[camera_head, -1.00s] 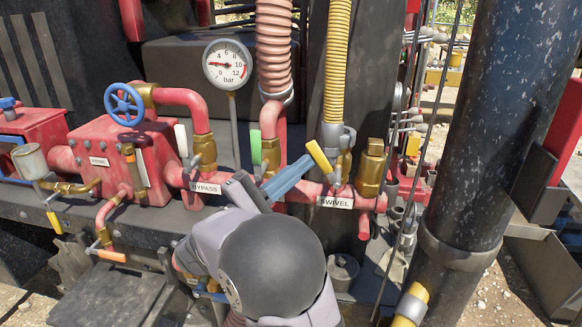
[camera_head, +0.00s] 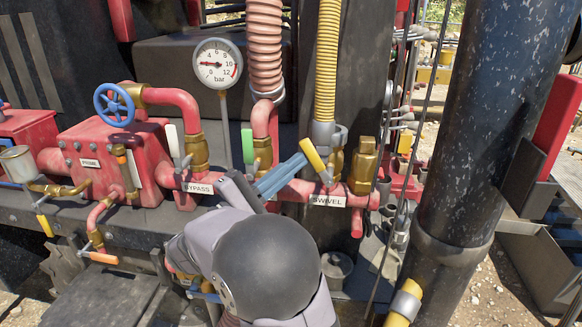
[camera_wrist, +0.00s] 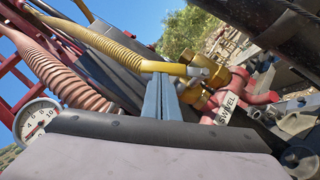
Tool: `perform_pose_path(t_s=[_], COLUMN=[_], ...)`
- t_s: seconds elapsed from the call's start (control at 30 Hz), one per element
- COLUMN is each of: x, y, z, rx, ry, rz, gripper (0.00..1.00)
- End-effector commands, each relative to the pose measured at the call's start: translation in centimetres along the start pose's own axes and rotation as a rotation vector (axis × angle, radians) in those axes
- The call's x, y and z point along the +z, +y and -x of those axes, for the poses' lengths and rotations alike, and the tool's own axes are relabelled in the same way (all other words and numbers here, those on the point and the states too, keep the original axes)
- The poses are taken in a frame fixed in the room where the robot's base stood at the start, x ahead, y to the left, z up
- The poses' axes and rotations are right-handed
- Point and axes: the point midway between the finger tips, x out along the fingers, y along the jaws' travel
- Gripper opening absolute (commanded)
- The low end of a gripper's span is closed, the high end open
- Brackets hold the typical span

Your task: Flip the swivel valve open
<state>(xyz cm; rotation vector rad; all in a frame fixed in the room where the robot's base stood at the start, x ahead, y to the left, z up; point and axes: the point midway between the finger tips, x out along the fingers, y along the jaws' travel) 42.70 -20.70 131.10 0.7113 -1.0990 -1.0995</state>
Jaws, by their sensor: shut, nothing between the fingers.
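The swivel valve's yellow handle (camera_head: 314,157) slants up and left from its brass body (camera_head: 335,165), above the SWIVEL label (camera_head: 327,200). My gripper (camera_head: 303,159) has its blue fingers shut and empty. In the head view the fingertips are right beside the handle's left side, near its upper end. I cannot tell if they touch it. In the wrist view the blue fingertips (camera_wrist: 161,77) point at the yellow handle (camera_wrist: 165,68), which lies across just beyond them. The brass fitting (camera_wrist: 208,72) is to its right.
A yellow hose (camera_head: 326,60) rises above the swivel valve. A thick dark post (camera_head: 480,120) and thin cables are to the right.

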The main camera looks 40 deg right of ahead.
Motion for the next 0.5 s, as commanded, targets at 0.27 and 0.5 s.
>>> perform_pose_path(t_s=[0.27, 0.5], x=[0.26, 0.77], y=[0.16, 0.47], z=[-0.22, -0.71], rx=[-0.024, -0.086], ry=[-0.003, -0.003], rz=[-0.026, -0.091], gripper=[0.00, 0.00])
